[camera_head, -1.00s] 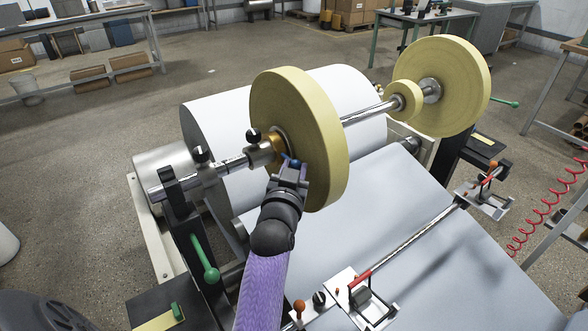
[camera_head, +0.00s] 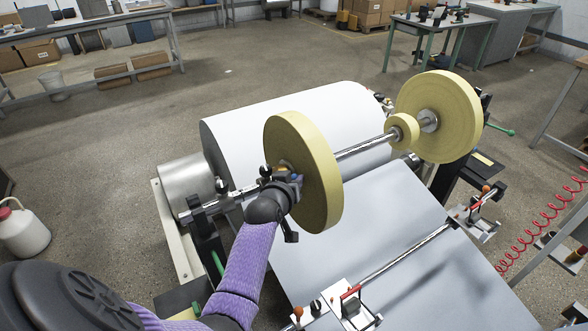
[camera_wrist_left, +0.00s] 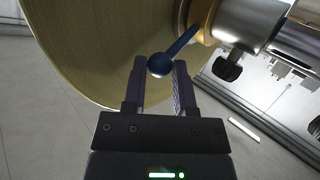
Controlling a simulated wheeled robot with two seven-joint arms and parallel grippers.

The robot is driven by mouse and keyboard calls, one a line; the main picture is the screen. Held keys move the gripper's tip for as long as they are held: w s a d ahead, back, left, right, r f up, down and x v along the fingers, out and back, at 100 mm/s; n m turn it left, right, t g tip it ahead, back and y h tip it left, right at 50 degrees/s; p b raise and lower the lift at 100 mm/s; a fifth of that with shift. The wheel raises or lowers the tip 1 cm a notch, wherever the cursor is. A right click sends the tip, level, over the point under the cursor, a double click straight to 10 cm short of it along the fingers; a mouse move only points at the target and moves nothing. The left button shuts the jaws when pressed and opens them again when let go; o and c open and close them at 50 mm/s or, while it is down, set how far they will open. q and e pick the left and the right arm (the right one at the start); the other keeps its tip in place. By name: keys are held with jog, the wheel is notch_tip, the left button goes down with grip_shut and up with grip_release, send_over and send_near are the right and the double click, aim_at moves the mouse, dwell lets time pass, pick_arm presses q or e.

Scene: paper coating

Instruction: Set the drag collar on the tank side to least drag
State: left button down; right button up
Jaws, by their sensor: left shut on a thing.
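The drag collar is a brass ring on the shaft at the near face of the left yellow roll (camera_head: 322,185). In the left wrist view the brass collar (camera_wrist_left: 205,20) carries a dark blue lever (camera_wrist_left: 182,42) ending in a round blue knob (camera_wrist_left: 159,66). My left gripper (camera_head: 292,182) is at the collar, against the roll's near side in the head view. In the left wrist view its fingers (camera_wrist_left: 160,74) are closed around the knob. In the head view my gripper hides most of the lever, and any marks on the collar cannot be read. My right gripper is not in view.
A steel shaft (camera_head: 362,147) runs to a small roll (camera_head: 403,131) and a second large yellow roll (camera_head: 436,117). A big white paper roll (camera_head: 300,120) lies behind. A black clamp knob (camera_wrist_left: 228,68) sits on the shaft by the collar.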

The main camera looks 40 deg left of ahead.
pick_arm(q)
jog(key=a+r+p, duration=0.1)
jog(key=a+r+n+g+h+p, duration=0.1)
jog(key=shift+w+r+p, duration=0.15)
jog(key=shift+w+p, duration=0.15)
jog(key=shift+w, duration=0.1)
jog(key=shift+w+a+r+n+g+h+p, duration=0.2)
jog(key=shift+a+n+g+h, duration=0.2)
jog(key=shift+a+h, duration=0.1)
jog(key=shift+w+a+r+n+g+h+p, duration=0.2)
jog(key=shift+a+n+g+h, duration=0.1)
jog(key=shift+a+n+h, duration=0.15)
jog(key=c, duration=0.7)
grip_release()
jog(key=shift+a, duration=0.1)
